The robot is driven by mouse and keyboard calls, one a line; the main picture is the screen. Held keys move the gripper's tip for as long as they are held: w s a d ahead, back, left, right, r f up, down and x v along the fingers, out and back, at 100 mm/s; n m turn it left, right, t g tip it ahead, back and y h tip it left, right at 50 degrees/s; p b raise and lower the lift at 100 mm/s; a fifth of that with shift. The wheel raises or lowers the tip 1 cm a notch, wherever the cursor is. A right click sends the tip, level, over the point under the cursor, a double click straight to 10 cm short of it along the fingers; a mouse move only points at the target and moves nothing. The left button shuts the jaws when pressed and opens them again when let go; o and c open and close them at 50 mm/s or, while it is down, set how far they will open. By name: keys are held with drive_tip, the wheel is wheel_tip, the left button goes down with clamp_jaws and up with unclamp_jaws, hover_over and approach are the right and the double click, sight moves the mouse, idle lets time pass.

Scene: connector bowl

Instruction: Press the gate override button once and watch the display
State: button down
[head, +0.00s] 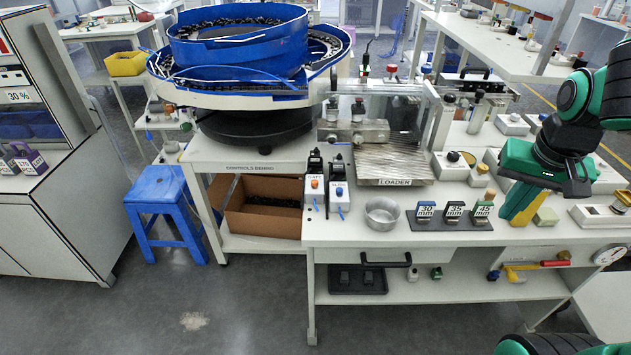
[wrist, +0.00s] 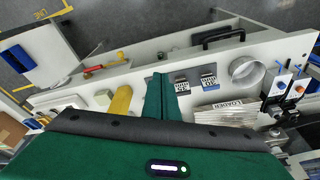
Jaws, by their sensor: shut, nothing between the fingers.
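Two small control boxes stand at the bench's left front corner. The left one has an orange button (head: 314,183), also in the wrist view (wrist: 298,90); its small label seems to read GATE. The other has a blue button (head: 338,191), also in the wrist view (wrist: 280,79). My gripper (head: 512,206) is shut and empty, low over the right part of the bench, beside the number blocks and well to the right of both boxes. Its green fingers show in the wrist view (wrist: 158,90). A display panel reading 30 % (head: 18,96) is on the cabinet at far left.
A metal cup (head: 382,214) and a dark tray of blocks marked 30, 35 and 45 mm (head: 425,226) lie between gripper and boxes. The LOADER plate (head: 395,165) is behind the cup. The blue bowl feeder (head: 240,45) stands at back left.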

drive_tip(key=w+a+n+t, duration=0.1)
drive_tip(key=w+a+t, duration=0.1)
drive_tip(key=w+a, duration=0.55)
drive_tip(key=n+t+y, duration=0.2)
drive_tip(key=t+y, duration=0.1)
drive_tip(key=y, duration=0.3)
hover_over(315, 183)
drive_tip(key=shift+s+d+r, duration=0.2)
drive_tip(key=shift+d+r, duration=0.1)
drive_tip(key=shift+f, duration=0.1)
drive_tip(key=shift+f, duration=4.35)
drive_tip(key=shift+f, duration=0.1)
drive_tip(key=shift+f, duration=0.25)
